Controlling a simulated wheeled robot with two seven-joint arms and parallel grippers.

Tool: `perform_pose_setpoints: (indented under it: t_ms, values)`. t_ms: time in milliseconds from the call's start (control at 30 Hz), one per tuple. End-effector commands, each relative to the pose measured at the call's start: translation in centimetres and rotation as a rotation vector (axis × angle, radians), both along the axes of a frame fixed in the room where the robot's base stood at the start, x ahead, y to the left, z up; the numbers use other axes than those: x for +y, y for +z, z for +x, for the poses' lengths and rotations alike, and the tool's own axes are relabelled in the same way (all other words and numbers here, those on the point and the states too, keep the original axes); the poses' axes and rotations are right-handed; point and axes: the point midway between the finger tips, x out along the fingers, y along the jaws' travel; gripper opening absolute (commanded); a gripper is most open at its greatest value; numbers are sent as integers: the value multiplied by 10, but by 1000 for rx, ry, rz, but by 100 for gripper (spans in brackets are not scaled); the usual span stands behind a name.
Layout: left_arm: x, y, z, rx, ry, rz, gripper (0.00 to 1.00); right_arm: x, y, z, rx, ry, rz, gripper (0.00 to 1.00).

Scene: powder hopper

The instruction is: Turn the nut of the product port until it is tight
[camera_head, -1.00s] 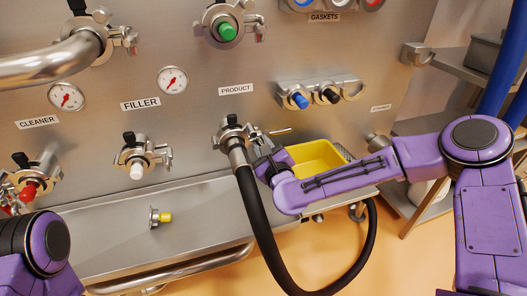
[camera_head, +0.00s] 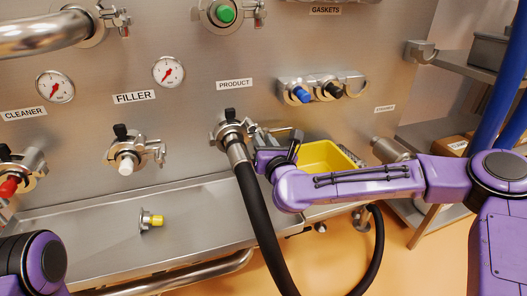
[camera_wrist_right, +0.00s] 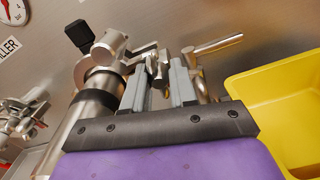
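The product port (camera_head: 231,130) is on the steel panel under the PRODUCT label, with a clamp around it and a black hose (camera_head: 256,205) hanging from it. Its nut (camera_wrist_right: 158,68) shows in the right wrist view, on the clamp's right side. My right gripper (camera_wrist_right: 160,82) is at the nut, with one grey finger on each side of it. I cannot tell whether the fingers press on the nut. In the head view my right gripper (camera_head: 277,146) partly hides the clamp's right side. My left gripper is out of view; only part of my left arm shows at bottom left.
A yellow bin (camera_head: 328,155) stands just right of my right gripper, and also shows in the wrist view (camera_wrist_right: 275,110). The filler port (camera_head: 127,158) is to the left. A metal handle (camera_wrist_right: 215,45) sticks out right of the fingers. A yellow-tipped fitting (camera_head: 152,221) sits lower left.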

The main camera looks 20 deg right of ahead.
Motion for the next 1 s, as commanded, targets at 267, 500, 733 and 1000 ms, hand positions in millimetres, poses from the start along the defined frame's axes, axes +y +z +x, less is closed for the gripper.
perform_pose_setpoints:
  t_ms: [267, 500, 733, 1000]
  values:
    - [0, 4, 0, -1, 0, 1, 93, 2, 3, 1, -2, 4, -10, 36]
    - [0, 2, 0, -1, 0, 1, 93, 3, 2, -9, -2, 9, -12, 36]
    - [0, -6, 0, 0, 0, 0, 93, -1, 0, -59, 0, 6, -11, 36]
    - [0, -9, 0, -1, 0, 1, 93, -2, 0, -91, 3, 3, -12, 36]
